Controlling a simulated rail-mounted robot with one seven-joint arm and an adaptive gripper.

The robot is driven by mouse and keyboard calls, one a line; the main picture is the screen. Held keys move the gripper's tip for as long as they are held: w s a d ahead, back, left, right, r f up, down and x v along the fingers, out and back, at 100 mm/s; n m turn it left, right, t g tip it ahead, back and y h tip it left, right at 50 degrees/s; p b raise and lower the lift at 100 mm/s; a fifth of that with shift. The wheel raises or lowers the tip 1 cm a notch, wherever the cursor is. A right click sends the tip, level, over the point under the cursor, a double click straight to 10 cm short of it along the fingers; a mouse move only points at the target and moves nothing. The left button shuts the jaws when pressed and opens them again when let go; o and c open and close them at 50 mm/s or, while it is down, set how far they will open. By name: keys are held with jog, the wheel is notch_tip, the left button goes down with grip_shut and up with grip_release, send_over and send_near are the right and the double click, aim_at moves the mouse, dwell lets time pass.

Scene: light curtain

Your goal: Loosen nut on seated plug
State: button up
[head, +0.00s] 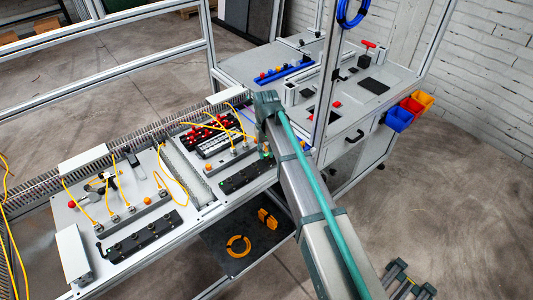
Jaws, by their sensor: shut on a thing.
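Yellow cables end in plugs seated in sockets on the left white panel (185,228); one of these plugs (115,218) stands in a grey socket strip. More yellow cables run to plugs (233,152) on the right white panel (211,187). The nuts are too small to make out, and I cannot tell which plug is the one in the task. My arm reaches in from the lower right and ends its visible run at the right edge of the right panel. My gripper cannot be made out; the arm may hide it and the panel edge behind it.
A black block with red connectors (208,136) sits on the right panel. Dark strips (146,236) line the panel fronts. A grey workbench (378,87) stands behind, with red, blue and yellow bins (399,118) at its side. An orange ring (238,246) lies on the lower shelf.

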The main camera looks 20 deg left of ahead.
jog(key=n+p, duration=0.1)
jog(key=n, duration=0.5)
jog(key=n+p, duration=0.1)
jog(key=n, duration=0.4)
jog(key=shift+f, duration=0.15)
jog(key=o, duration=0.9)
jog(key=shift+c, duration=0.2)
jog(key=shift+r+p, duration=2)
jog(key=shift+r, duration=1.6)
jog(key=shift+c, duration=0.2)
